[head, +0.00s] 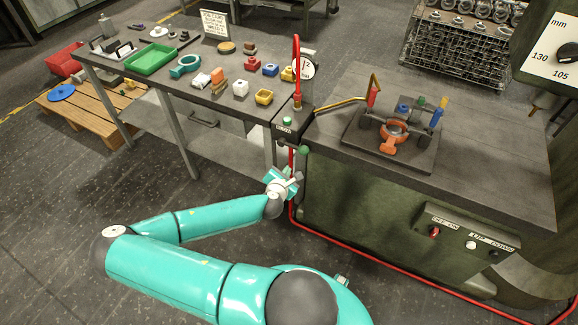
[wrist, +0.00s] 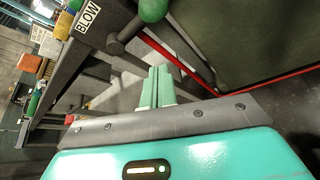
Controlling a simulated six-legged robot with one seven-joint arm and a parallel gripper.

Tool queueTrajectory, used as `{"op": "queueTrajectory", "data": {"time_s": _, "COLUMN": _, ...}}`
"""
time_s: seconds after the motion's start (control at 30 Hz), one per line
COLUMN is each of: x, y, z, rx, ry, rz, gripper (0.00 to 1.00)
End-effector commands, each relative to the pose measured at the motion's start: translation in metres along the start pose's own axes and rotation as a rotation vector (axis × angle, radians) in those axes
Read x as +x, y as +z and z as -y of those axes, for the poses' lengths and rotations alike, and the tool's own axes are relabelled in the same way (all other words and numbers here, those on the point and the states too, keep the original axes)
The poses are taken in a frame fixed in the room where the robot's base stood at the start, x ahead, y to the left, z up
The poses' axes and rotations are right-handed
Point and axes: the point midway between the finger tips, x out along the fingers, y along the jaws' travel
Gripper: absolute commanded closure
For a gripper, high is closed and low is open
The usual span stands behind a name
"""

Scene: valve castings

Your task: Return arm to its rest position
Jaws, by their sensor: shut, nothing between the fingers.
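My arm shows in the head view, folded low in front of the benches. My gripper (head: 289,186) is near the table's front edge, just below the green knob (head: 303,150) at the bench corner. In the wrist view the two pale green fingers of my gripper (wrist: 157,84) stand together, shut with nothing between them. A green knob (wrist: 153,9) and a "BLOW" label (wrist: 88,15) are close beyond the fingers.
The left table (head: 215,92) carries a green tray (head: 151,59), coloured blocks and a sign. The right bench (head: 480,170) holds a dark fixture plate (head: 368,146) with an orange ring part. A red hose (head: 390,266) runs along the bench's lower front.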

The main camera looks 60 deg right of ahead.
Motion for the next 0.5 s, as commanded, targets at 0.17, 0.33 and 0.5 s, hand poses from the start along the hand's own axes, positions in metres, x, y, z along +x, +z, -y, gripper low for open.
{"op": "queueTrajectory", "data": {"time_s": 0.17, "x": -0.0148, "y": -0.0006, "z": 0.0, "rx": 0.0, "ry": 0.001, "rz": -0.001, "gripper": 1.0}}
{"op": "queueTrajectory", "data": {"time_s": 0.33, "x": -0.0159, "y": -0.0002, "z": 0.0005, "rx": 0.0, "ry": 0.0, "rz": -0.001, "gripper": 1.0}}
{"op": "queueTrajectory", "data": {"time_s": 0.5, "x": -0.0157, "y": -0.0003, "z": 0.0004, "rx": 0.0, "ry": 0.0, "rz": -0.001, "gripper": 1.0}}
